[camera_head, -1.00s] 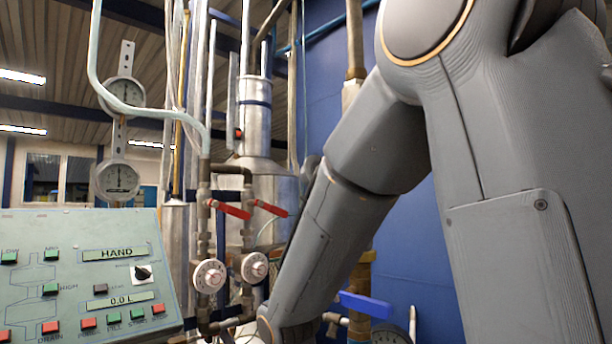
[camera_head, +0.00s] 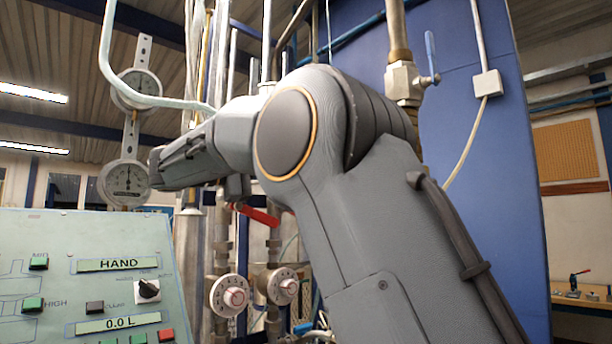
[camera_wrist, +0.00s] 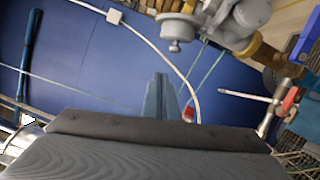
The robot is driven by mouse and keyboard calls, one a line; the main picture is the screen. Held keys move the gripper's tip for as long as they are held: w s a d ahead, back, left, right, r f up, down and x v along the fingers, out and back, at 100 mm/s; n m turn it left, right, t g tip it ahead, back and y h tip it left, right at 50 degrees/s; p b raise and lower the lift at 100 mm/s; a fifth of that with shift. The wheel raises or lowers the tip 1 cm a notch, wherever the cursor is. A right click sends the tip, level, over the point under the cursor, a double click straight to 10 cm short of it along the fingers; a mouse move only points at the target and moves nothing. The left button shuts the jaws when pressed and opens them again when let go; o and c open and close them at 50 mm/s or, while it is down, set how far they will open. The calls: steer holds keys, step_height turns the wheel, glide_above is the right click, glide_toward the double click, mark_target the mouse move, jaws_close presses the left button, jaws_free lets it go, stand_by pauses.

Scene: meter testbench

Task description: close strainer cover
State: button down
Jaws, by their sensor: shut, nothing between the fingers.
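My gripper (camera_wrist: 160,85) shows in the wrist view as two narrow blue-grey fingers held together with nothing between them. They point up the picture in front of a blue wall. A grey metal fitting with a round body (camera_wrist: 180,30) is at the top of the wrist view, apart from the fingers. I cannot tell whether it is the strainer. I cannot make out a strainer cover, or whether one is open, in either view. In the head view my arm crosses the middle and hides part of the pipework; I cannot clearly pick out the fingers there.
A control panel (camera_head: 60,270) stands at lower left. Two round gauges, the lower (camera_head: 124,183) clearer, hang behind it. Two white dials (camera_head: 230,296) and a red lever (camera_head: 260,215) sit on the pipes. A blue wall (camera_head: 480,200) with a junction box (camera_head: 487,84) is at right.

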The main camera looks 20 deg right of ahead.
steer(key=s+d+r+p, duration=0.1)
steer(key=d+p, duration=0.3)
steer(key=d, duration=0.7)
steer(key=shift+s+r, duration=0.25)
steer(key=shift+s, duration=0.35)
steer(key=shift+d, duration=0.1)
